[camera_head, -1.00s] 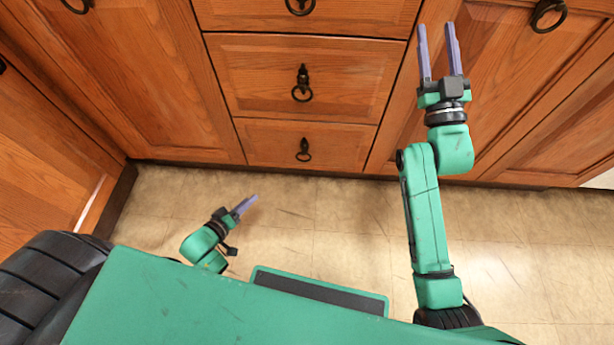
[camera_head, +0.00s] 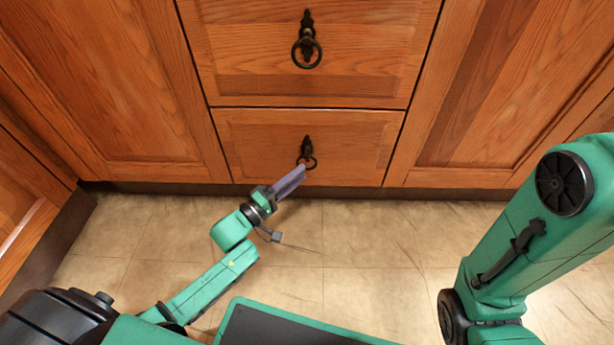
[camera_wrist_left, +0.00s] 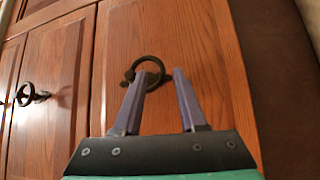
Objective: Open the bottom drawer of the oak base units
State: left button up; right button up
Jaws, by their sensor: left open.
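The bottom drawer (camera_head: 260,140) of the oak base units is flush with the cabinet front, just above the dark toe-kick. Its black ring pull (camera_head: 307,145) hangs at the middle of the front. My left gripper (camera_head: 301,168) has its purple fingers up at the lower part of this ring. In the left wrist view the ring (camera_wrist_left: 150,68) shows at the fingertips of the left gripper (camera_wrist_left: 163,73). The jaws are open, with the ring's left side by the left finger and its right side in the gap. I cannot tell whether they touch. The right gripper is out of view.
The drawer above (camera_head: 250,50) is shut and has its own ring pull (camera_head: 307,48). Cabinet doors (camera_head: 480,90) stand on both sides. My right arm (camera_head: 540,220) fills the lower right. Tiled floor (camera_head: 360,240) lies clear before the drawers.

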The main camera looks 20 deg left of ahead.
pick_arm(q)
jog(key=b+x, duration=0.1)
jog(key=x, duration=0.3)
jog(key=shift+s, duration=0.1)
grip_shut()
dwell(1.3)
